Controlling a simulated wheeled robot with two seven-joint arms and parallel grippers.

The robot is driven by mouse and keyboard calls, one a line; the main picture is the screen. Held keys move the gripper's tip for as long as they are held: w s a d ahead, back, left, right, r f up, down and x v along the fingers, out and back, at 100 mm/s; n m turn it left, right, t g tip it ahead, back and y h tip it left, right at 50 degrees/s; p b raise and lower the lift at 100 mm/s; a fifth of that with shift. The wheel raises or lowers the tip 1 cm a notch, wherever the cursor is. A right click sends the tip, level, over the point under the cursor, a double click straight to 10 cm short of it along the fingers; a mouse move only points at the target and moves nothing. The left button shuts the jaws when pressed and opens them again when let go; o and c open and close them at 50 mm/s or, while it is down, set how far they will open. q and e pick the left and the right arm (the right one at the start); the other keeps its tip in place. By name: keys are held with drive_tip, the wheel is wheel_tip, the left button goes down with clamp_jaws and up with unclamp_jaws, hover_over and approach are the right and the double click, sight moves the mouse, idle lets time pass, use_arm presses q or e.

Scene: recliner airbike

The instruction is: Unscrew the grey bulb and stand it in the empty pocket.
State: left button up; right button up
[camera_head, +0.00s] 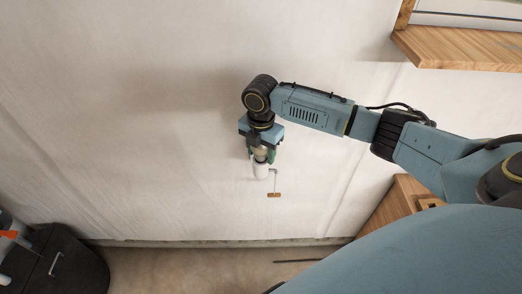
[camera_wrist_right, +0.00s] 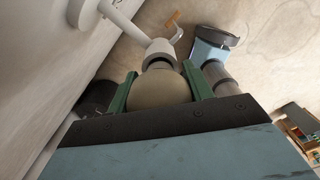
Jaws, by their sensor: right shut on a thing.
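The grey bulb (camera_wrist_right: 158,88), dull and beige-grey, sits between the green fingers of my right gripper (camera_wrist_right: 160,82) in the right wrist view. The fingers touch it on both sides. Its far end meets a white lamp socket (camera_wrist_right: 159,50), with no gap visible; the thread is hidden. In the head view my right gripper (camera_head: 261,156) points down at the white socket (camera_head: 261,171), and the bulb is mostly hidden between the fingers. I cannot make out an empty pocket in either view. My left gripper is not in view.
A small wooden pull tag (camera_head: 274,195) hangs beside the socket. The lamp's wall plate (camera_wrist_right: 83,12) is on the pale wall. A wooden shelf (camera_head: 460,48) is at upper right, and a dark cabinet (camera_head: 60,262) stands at lower left. A blue container (camera_wrist_right: 213,43) lies beyond the right finger.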

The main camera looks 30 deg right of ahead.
drive_tip(key=n, duration=1.1)
drive_tip(key=shift+n, duration=0.3)
drive_tip(key=o, duration=0.9)
drive_tip(key=shift+r, duration=1.75)
